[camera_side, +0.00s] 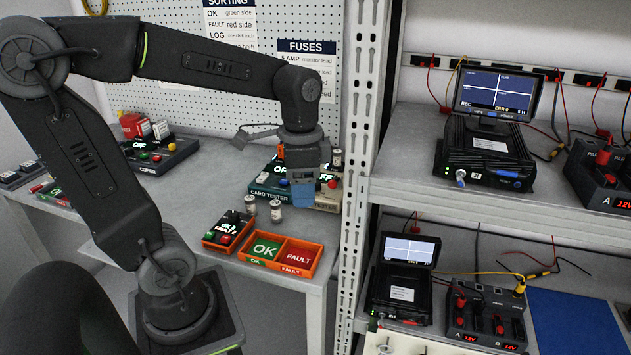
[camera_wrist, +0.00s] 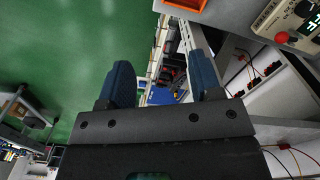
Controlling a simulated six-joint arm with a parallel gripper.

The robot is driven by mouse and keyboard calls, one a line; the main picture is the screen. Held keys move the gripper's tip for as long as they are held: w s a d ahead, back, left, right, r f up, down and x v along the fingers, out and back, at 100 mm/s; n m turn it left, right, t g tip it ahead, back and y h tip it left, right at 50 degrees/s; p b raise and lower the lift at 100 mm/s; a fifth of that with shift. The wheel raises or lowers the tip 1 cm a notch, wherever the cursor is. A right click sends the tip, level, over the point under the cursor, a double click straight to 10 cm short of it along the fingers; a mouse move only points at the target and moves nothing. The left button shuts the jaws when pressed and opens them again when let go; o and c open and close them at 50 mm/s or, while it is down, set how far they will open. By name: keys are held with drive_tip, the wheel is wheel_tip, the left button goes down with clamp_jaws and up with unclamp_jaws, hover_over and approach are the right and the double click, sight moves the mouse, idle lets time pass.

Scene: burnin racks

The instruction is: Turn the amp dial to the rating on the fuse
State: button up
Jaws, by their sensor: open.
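The card tester (camera_side: 262,192) stands on the bench in the side view, partly hidden behind my gripper (camera_side: 303,196). I cannot tell if that knob is the amp dial. Small metal-capped cylinders, which look like fuses, stand on the bench (camera_side: 276,211) and beside them (camera_side: 250,204). Their ratings are too small to read. My gripper's blue fingers (camera_wrist: 161,80) are apart with nothing between them.
An orange tray (camera_side: 310,246) with OK and FAULT sections lies at the bench front, beside a small button box (camera_side: 228,230). A grey rack post (camera_side: 362,150) rises right of my gripper. A FUSES chart (camera_side: 306,60) hangs behind. Bare bench lies left of the tester.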

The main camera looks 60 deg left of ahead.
drive_tip(key=w+a+f+n, duration=0.2)
drive_tip(key=w+a, duration=0.6)
drive_tip(key=a, duration=0.5)
drive_tip(key=w+a+f+n, duration=0.2)
drive_tip(key=w+a, duration=0.5)
drive_tip(key=a, duration=0.6)
drive_tip(key=f, duration=1.3)
drive_tip(key=shift+w+d+f, duration=0.2)
drive_tip(key=shift+f, duration=0.15)
drive_tip(key=c, duration=0.9)
